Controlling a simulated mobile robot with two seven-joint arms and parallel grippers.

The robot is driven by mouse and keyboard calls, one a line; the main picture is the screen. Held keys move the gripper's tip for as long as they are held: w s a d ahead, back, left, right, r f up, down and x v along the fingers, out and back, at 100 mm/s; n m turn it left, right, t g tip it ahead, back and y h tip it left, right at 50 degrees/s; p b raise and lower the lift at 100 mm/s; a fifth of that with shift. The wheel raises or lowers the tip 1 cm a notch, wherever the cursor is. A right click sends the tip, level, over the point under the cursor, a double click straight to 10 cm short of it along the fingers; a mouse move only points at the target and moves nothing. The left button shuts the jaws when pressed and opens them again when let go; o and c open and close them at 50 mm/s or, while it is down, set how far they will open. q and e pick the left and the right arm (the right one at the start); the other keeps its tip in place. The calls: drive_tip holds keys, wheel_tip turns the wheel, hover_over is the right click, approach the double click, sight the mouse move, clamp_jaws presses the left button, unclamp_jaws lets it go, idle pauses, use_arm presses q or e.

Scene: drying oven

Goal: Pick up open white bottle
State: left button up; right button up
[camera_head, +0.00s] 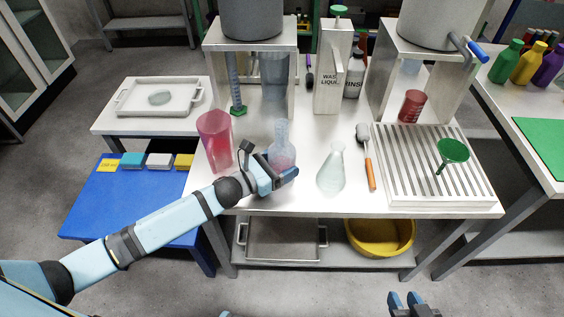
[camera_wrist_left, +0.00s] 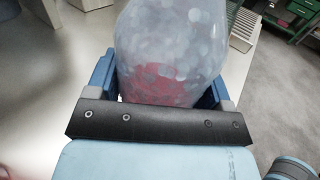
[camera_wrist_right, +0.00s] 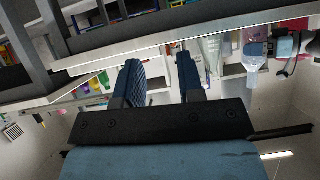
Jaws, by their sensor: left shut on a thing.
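A clear round-bodied flask (camera_head: 281,150) with a narrow neck and reddish contents is at the front of the white table. My left gripper (camera_head: 281,175) is shut on this flask, which fills the space between its fingers in the left wrist view (camera_wrist_left: 170,50). A white bottle (camera_head: 353,80) lettered "RINS" stands at the back, partly hidden by a large white jug (camera_head: 329,75) with a green cap; I cannot tell whether the bottle is open. My right gripper (camera_head: 408,301) is open and empty in front of the table; its spread fingers show in the right wrist view (camera_wrist_right: 160,75).
A pink cup (camera_head: 215,140) stands left of the flask. A pale conical flask (camera_head: 331,170) and an orange-handled tool (camera_head: 370,170) are to its right. A slatted rack (camera_head: 410,180) with a green funnel (camera_head: 452,152) covers the table's right side. Raised stands flank the back.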

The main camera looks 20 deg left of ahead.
use_arm(q)
drive_tip(key=shift+r, duration=0.1)
wheel_tip(320, 180, up, 24)
drive_tip(key=p, duration=0.9)
use_arm(e)
drive_tip(key=shift+g, duration=0.3)
drive_tip(key=r, duration=0.5)
drive_tip(key=shift+s+d+r, duration=0.2)
drive_tip(key=shift+d+r, duration=0.1)
drive_tip(key=shift+r, duration=0.05)
